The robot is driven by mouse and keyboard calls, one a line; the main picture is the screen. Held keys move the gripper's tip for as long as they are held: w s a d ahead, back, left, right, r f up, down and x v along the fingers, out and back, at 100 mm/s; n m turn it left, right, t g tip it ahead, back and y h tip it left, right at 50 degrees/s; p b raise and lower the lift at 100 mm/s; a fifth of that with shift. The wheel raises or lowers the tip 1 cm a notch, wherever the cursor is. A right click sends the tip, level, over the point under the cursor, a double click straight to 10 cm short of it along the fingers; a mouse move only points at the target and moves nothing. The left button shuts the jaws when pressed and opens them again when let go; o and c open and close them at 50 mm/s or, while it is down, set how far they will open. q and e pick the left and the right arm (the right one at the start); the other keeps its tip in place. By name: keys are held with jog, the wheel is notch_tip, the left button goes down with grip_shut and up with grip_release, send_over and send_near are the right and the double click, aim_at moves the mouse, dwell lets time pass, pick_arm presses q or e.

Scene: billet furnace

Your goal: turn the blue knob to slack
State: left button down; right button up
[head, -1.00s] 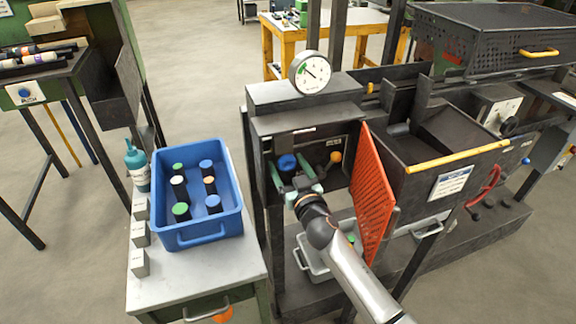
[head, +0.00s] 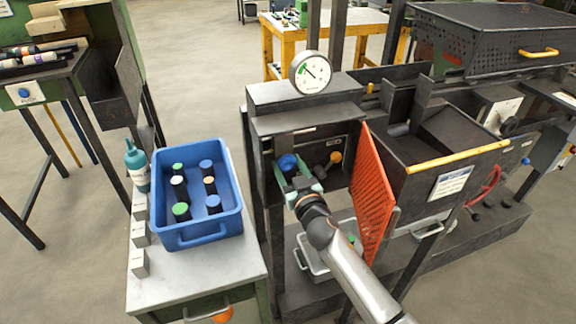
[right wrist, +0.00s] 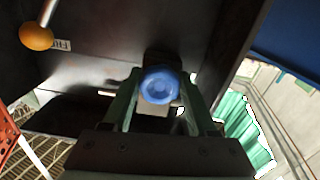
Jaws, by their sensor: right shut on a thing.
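The blue knob (head: 288,162) sits on the dark panel inside the open-fronted housing under the gauge. In the right wrist view the knob (right wrist: 160,86) lies between the two green fingers. My right gripper (head: 292,172) reaches in from the front and is shut on the knob, with a finger on each side of it. The round white gauge (head: 311,72) stands on top of the housing, its needle pointing to the upper left near a green mark. My left gripper is not in view.
A lever with an orange ball (head: 335,157) is just right of the knob. An orange perforated guard (head: 372,195) stands open close to my right arm. A blue crate (head: 228,222) of capped cylinders is on the table at left.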

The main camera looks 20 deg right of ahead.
jog(key=n, duration=0.4)
jog(key=shift+n, duration=0.3)
jog(key=n, duration=0.3)
jog(key=shift+d+n, duration=0.15)
jog(key=shift+n, duration=0.15)
jog(key=n, duration=0.4)
jog(key=shift+r+p, duration=0.1)
jog(key=shift+p, duration=0.2)
jog(key=shift+n, duration=2.3)
jog(key=o, duration=1.4)
jog(key=shift+r, duration=0.1)
jog(key=shift+s, duration=0.15)
